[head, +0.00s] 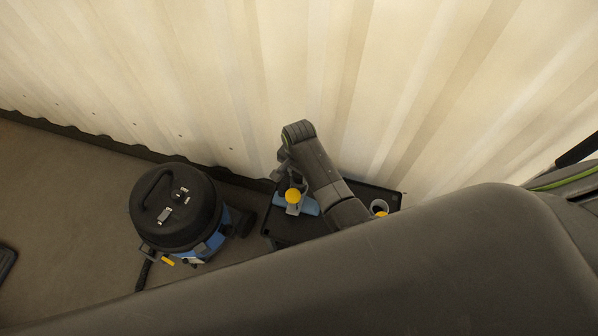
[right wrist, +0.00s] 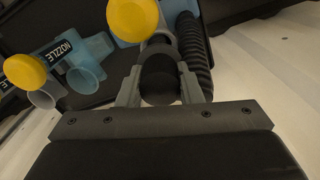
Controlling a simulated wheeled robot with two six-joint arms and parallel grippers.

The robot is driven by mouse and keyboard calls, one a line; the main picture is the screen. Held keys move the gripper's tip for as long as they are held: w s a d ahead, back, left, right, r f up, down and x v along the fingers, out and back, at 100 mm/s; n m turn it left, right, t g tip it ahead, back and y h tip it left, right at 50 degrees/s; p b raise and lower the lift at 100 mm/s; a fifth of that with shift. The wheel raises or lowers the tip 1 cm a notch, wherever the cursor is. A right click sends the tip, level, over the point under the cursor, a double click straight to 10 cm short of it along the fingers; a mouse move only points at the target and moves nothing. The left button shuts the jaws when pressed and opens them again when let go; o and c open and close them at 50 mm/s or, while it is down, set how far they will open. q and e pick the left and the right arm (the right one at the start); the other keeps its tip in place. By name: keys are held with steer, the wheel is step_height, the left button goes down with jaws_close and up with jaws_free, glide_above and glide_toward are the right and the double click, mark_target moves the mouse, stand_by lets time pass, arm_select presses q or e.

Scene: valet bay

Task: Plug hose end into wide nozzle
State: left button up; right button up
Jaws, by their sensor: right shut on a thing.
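My right gripper (right wrist: 160,88) is shut on a dark, round hose end (right wrist: 158,72), which sits between its two grey fingers. A black ribbed hose (right wrist: 194,55) runs just beside it in the right wrist view. Beyond the fingers are a yellow round cap (right wrist: 132,18) and, at left, a second one (right wrist: 25,70), near light-blue parts (right wrist: 88,72) and labels reading NOZZLE. I cannot tell which nozzle is the wide one, or whether the hose end touches one. In the head view my right arm reaches over the cart, partly hiding it. My left gripper is out of view.
A black and blue vacuum cleaner (head: 176,207) stands on the floor left of the black cart (head: 283,232). A pale corrugated wall (head: 220,80) rises close behind both. A dark object (head: 7,260) lies at the left edge.

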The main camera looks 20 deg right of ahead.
steer(key=shift+f, duration=0.15)
stand_by(0.5)
steer(key=shift+f, duration=0.25)
steer(key=shift+f, duration=0.6)
steer(key=shift+f+b, duration=0.2)
steer(key=shift+b, duration=0.15)
steer(key=shift+f+b, duration=0.55)
steer(key=shift+f, duration=0.3)
steer(key=shift+f, duration=0.15)
stand_by(0.5)
steer(key=o, duration=1.5)
steer(key=shift+c, duration=0.2)
